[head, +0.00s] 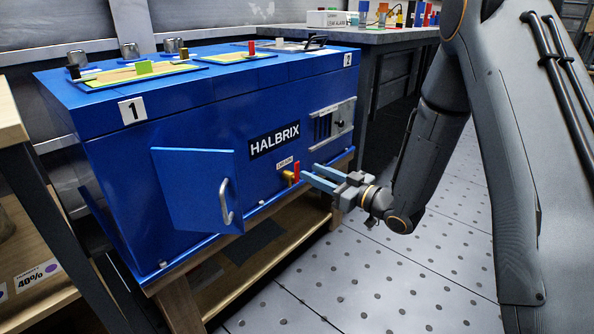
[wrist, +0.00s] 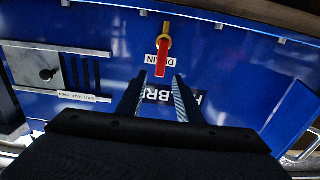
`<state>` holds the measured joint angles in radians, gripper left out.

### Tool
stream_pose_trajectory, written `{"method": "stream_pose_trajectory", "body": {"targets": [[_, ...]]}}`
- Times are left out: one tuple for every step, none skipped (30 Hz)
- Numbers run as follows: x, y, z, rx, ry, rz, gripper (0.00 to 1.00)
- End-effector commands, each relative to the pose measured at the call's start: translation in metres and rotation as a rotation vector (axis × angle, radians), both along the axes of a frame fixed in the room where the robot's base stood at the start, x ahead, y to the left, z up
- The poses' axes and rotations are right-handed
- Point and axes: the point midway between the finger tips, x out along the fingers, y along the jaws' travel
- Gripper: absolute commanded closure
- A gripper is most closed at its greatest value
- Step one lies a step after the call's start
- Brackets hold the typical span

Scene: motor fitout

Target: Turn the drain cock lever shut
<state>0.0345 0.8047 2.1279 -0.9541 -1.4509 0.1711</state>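The drain cock is a small brass valve (head: 288,177) with a red lever (head: 297,170), low on the front of the blue HALBRIX cabinet (head: 200,130). The lever stands about upright in the head view. In the upside-down wrist view the brass hub (wrist: 165,42) is at the top and the red lever (wrist: 161,62) points down towards my fingers. My gripper (head: 308,174) is close in front of the cock. Its two fingers are apart in the wrist view (wrist: 159,88), with the lever's tip between their lines. I cannot tell whether they touch it.
A blue door (head: 190,185) with a metal handle stands open left of the cock. A slotted metal panel (head: 332,124) is to the right. A DRAIN label (wrist: 158,60) sits beside the lever. The studded floor (head: 380,270) at right is clear.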

Motion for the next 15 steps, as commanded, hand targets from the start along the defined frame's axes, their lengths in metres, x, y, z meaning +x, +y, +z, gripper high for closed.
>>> {"method": "stream_pose_trajectory", "body": {"targets": [[0.004,0.006,-0.001,0.0,-0.002,0.004,0.67],[0.006,0.01,-0.001,-0.001,-0.003,0.004,0.67],[0.01,0.015,-0.001,-0.001,-0.003,0.004,0.67],[0.013,0.018,-0.001,-0.001,-0.003,0.003,0.67],[0.016,0.022,-0.001,-0.001,-0.003,0.004,0.67],[0.02,0.027,-0.001,-0.002,-0.002,0.004,0.67],[0.023,0.031,-0.002,-0.003,-0.002,0.003,0.67],[0.026,0.034,-0.001,-0.002,-0.002,0.002,0.67],[0.029,0.039,-0.001,-0.002,-0.002,0.003,0.67],[0.032,0.042,-0.001,-0.001,-0.002,0.003,0.67],[0.034,0.044,-0.001,-0.002,-0.001,0.002,0.67],[0.037,0.048,-0.001,-0.003,0.0,0.001,0.67],[0.038,0.05,-0.001,-0.002,-0.001,0.0,0.67],[0.04,0.052,-0.001,-0.002,-0.001,0.0,0.67],[0.041,0.054,0.0,-0.002,-0.001,0.0,0.67]]}}
